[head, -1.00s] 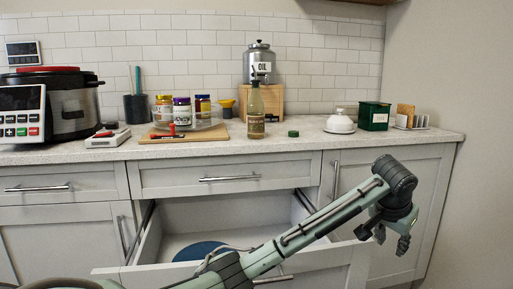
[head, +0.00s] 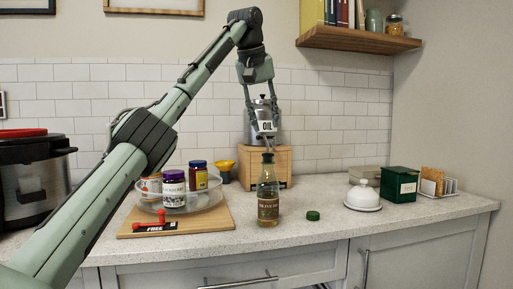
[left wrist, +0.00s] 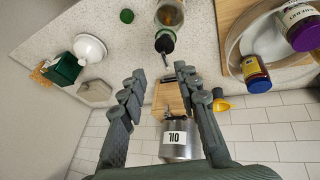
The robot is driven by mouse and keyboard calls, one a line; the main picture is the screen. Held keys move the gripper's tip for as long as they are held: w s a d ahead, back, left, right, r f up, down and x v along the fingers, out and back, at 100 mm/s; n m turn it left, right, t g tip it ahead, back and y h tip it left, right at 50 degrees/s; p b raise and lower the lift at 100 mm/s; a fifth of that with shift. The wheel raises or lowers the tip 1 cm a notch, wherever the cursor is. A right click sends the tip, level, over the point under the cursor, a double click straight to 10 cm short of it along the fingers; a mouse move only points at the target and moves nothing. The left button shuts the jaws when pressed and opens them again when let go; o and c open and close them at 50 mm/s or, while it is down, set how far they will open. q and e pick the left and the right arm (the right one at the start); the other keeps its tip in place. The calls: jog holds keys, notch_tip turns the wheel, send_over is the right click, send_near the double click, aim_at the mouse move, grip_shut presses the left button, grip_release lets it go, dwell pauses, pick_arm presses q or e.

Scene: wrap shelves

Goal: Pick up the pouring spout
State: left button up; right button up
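The pouring spout (head: 267,146) is a small, thin piece in the mouth of the olive oil bottle (head: 268,200), which stands upright on the counter. In the left wrist view the spout (left wrist: 165,57) points from the dark bottle neck (left wrist: 165,40) toward the space between my fingers. My left gripper (head: 266,128) is above the bottle, pointing down, with its fingers apart and nothing between them. It also shows open in the left wrist view (left wrist: 160,72). I cannot tell whether the fingertips reach the spout's height. My right gripper is not in view.
Behind the bottle, an OIL canister (head: 265,117) stands on a wooden stand (head: 250,167). Left are a glass tray (head: 208,203) with jars, a yellow funnel (head: 225,167) and a cutting board (head: 135,222). Right are a green cap (head: 313,216), white domed dish (head: 363,195) and green box (head: 399,185).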

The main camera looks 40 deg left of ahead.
aim_at(265, 140)
pick_arm(q)
jog(key=x, duration=0.6)
jog(key=shift+a+f, duration=0.35)
jog(key=shift+a, duration=0.1)
grip_shut()
